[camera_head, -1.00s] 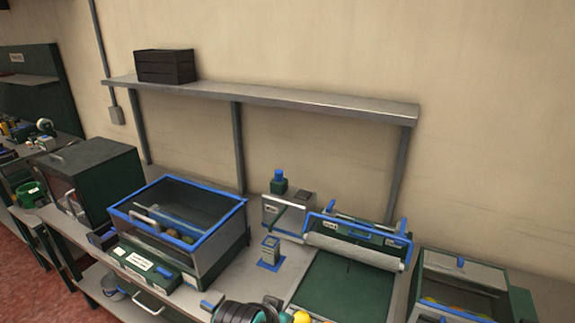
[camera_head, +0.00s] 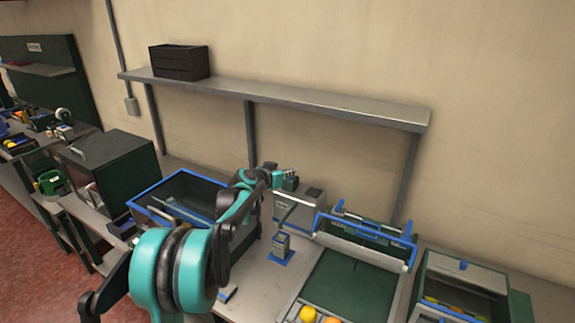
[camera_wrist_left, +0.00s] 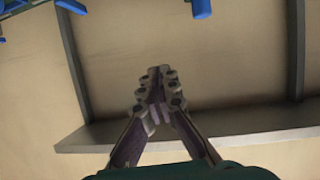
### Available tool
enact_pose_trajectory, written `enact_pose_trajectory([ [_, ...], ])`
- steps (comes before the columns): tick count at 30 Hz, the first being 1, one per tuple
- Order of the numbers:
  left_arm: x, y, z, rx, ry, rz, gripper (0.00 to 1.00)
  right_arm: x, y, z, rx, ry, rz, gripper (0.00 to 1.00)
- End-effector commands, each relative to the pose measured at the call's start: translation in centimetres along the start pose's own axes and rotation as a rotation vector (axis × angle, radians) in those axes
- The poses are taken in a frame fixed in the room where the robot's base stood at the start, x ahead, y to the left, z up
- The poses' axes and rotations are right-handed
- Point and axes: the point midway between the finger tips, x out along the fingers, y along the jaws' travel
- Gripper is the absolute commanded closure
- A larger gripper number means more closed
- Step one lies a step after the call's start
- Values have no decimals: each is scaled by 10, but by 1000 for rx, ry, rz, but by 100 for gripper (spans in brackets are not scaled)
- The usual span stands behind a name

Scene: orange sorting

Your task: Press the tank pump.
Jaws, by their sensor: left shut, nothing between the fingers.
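The tank (camera_head: 312,204) is a grey box at the back of the bench, left of the roller frame. Its pump (camera_head: 291,185) stands on top as a dark green block; the blue cap is hidden behind my gripper. My left gripper (camera_head: 288,173) is at the pump's top in the head view; I cannot tell whether it touches. In the left wrist view the fingers (camera_wrist_left: 157,86) are together and empty, with wall behind them. My right gripper is not in view.
A small grey dispenser (camera_head: 281,245) stands in front. A roller frame (camera_head: 362,252) and a box with fruit (camera_head: 465,280) are right. A wall shelf (camera_head: 330,105) runs above.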

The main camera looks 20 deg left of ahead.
Motion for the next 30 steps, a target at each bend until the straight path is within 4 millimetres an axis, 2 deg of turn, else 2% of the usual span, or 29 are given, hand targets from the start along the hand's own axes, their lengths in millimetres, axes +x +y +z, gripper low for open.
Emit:
enact_pose_trajectory([
  [1, 9, -19, -3, 2, 23, -14, 100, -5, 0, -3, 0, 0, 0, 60],
  [3, 19, -41, -4, 8, 53, -31, 100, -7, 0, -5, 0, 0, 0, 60],
  [6, 28, -64, -3, 15, 84, -51, 100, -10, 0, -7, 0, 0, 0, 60],
  [9, 34, -78, -1, 20, 104, -64, 100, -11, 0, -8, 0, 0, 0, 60],
  [13, 36, -85, 0, 22, 114, -70, 100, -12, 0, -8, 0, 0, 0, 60],
  [23, 38, -85, 0, 22, 114, -70, 100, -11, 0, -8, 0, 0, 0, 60],
  [26, 44, -86, -1, 22, 114, -69, 100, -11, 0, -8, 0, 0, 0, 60],
  [30, 65, -86, -2, 23, 113, -68, 100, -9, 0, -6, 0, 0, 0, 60],
])
